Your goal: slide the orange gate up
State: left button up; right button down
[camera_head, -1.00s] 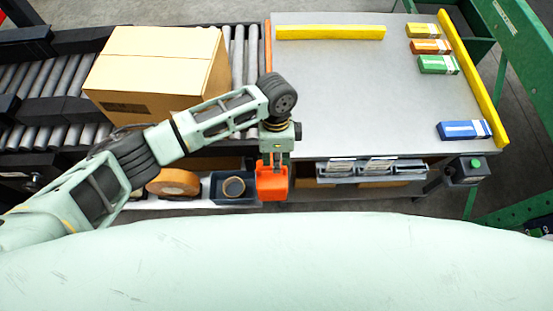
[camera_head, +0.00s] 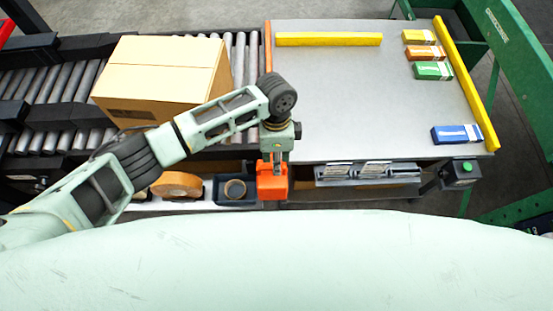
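An orange strip (camera_head: 267,48) stands upright along the seam between the roller conveyor and the grey table. An orange block-like piece (camera_head: 272,188) shows below the near end of that seam, under my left gripper. I cannot tell whether the strip and the block are one gate, as my arm hides the part between them. My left gripper (camera_head: 271,168) points down, with its fingertips at the top of the orange block. The fingers overlap the block in the picture, and whether they are closed on it is not clear. My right gripper is not in view.
A cardboard box (camera_head: 150,75) sits on the roller conveyor (camera_head: 60,82) at the left. The grey table (camera_head: 350,100) is clear in the middle, with yellow rails (camera_head: 330,39) and several small cartons (camera_head: 433,71). A dark bin (camera_head: 215,190) stands left of the orange block.

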pick_arm(q)
notch_tip(320, 180, up, 12)
jog(key=w, duration=0.2)
jog(key=shift+w, duration=0.2)
jog(key=shift+f, duration=0.1)
